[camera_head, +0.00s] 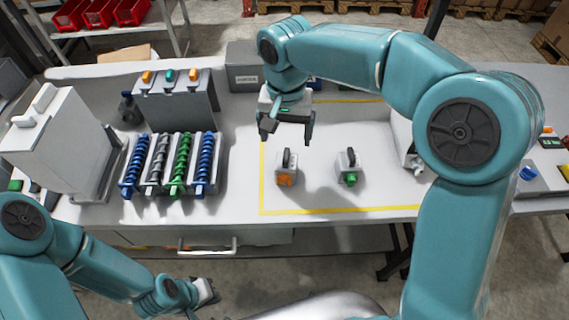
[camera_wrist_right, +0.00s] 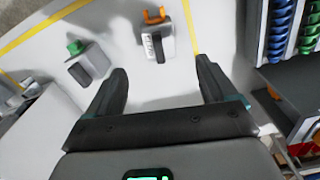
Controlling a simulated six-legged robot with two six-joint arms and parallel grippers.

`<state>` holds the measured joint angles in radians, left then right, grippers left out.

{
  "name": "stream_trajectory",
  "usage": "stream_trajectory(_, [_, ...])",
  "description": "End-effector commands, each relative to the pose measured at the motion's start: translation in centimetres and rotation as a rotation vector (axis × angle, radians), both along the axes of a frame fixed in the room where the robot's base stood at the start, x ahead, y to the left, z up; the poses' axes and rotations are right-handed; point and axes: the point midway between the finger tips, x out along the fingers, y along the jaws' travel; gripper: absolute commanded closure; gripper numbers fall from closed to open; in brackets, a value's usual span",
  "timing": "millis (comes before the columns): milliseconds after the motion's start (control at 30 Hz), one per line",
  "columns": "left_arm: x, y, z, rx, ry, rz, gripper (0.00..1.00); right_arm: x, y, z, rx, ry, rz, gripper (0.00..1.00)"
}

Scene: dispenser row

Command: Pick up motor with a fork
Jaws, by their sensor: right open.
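Two small grey motors with black handles stand on the white table inside a yellow outline. One motor (camera_head: 287,172) has an orange, fork-like end piece (camera_wrist_right: 155,16); its body also shows in the right wrist view (camera_wrist_right: 156,44). The other motor (camera_head: 348,166) has a green end piece and shows in the right wrist view (camera_wrist_right: 88,64), left of the orange one. My right gripper (camera_head: 288,135) is open and empty, above and behind the orange motor, apart from it. My left gripper (camera_head: 205,292) is low in front of the table; its jaws are unclear.
A rack of blue, grey and green spirals (camera_head: 170,165) stands left of the outline. A white box (camera_head: 405,140) stands on the right, partly behind my right arm. A grey bin (camera_head: 243,78) is at the back. Table surface around the motors is clear.

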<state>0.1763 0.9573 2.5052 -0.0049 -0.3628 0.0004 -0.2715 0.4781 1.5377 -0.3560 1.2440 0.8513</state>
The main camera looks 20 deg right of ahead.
Motion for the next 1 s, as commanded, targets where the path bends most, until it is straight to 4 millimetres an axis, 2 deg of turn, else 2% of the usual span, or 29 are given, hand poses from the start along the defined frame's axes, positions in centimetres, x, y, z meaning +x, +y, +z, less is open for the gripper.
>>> stream_trajectory(33, [0.0, 0.0, 0.0, 0.0, 0.0, 0.0, 1.0, -0.1, 0.0, -1.2, -0.001, 0.005, 0.0, 0.15])
stream_trajectory(133, [0.0, 0.0, 0.1, 0.0, -0.001, 0.0, 1.0, -0.1, 0.0, -3.1, -0.001, 0.004, 0.001, 0.15])
stream_trajectory(400, [0.0, 0.0, 0.4, 0.0, 0.0, 0.0, 1.0, 0.1, 0.1, -5.5, -0.001, 0.003, 0.001, 0.15])
stream_trajectory(633, [0.0, 0.0, 1.3, 0.0, -0.001, 0.0, 1.0, 0.1, 0.1, -9.2, -0.001, 0.004, 0.001, 0.15])
stream_trajectory(767, [0.0, 0.0, 1.3, 0.0, -0.001, 0.0, 1.0, 0.2, 0.1, -10.0, -0.001, 0.0, 0.0, 0.15])
stream_trajectory(967, [0.0, 0.0, 1.3, 0.0, -0.001, 0.0, 1.0, 0.2, 0.1, -10.1, 0.0, -0.001, 0.0, 0.15])
stream_trajectory(1000, [0.0, 0.0, 1.3, 0.0, -0.001, 0.0, 1.0, 0.2, 0.1, -10.1, 0.0, -0.001, 0.0, 0.28])
